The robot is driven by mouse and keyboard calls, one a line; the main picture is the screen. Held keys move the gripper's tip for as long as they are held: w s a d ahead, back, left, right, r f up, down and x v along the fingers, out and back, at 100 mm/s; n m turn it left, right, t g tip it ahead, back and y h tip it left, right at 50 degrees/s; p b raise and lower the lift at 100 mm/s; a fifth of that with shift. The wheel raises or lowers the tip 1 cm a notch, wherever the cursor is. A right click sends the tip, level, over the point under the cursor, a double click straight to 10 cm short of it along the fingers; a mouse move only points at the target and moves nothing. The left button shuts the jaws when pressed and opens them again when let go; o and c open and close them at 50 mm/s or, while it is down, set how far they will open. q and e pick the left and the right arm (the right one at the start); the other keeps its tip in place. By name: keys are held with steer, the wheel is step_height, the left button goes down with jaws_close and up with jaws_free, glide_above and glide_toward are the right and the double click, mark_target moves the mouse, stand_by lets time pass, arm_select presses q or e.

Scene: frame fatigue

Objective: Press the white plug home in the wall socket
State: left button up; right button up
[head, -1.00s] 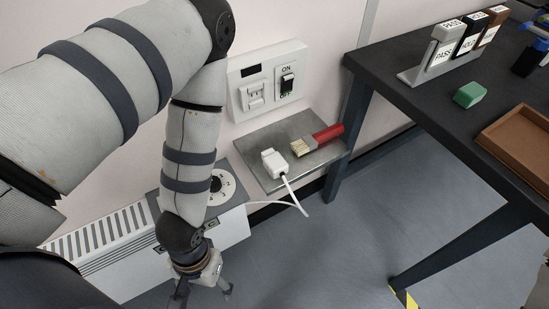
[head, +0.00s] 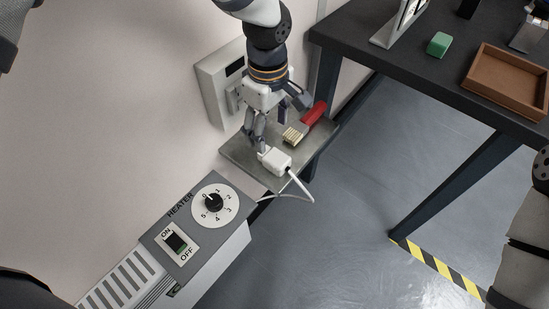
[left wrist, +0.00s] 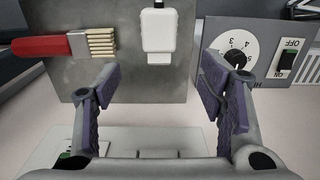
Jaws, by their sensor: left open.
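The white plug (head: 276,161) lies on the grey metal shelf (head: 238,152), with its white cord trailing off the front edge. My left gripper (head: 276,128) is open and empty, above the shelf and close to the plug. In the left wrist view the plug (left wrist: 158,32) lies beyond the gap between the spread fingers (left wrist: 158,82), not held. The wall socket plate (head: 208,90) is on the wall behind my left gripper, which hides much of it. The socket itself is only partly visible. My right gripper is out of view.
A red-handled brush (head: 312,115) lies beside the plug on the shelf. A heater (head: 205,228) with dial and switch stands at the lower left. A dark table (head: 400,75) at the right carries a green block (head: 438,44) and a brown tray (head: 510,57).

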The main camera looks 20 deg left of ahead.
mark_target(272, 154)
arm_select(q)
steer(key=f, duration=0.6)
steer(key=f+b, duration=0.1)
steer(key=f, duration=0.2)
steer(key=shift+d+f, duration=0.25)
steer(key=shift+f, duration=0.15)
steer(key=c, duration=1.3)
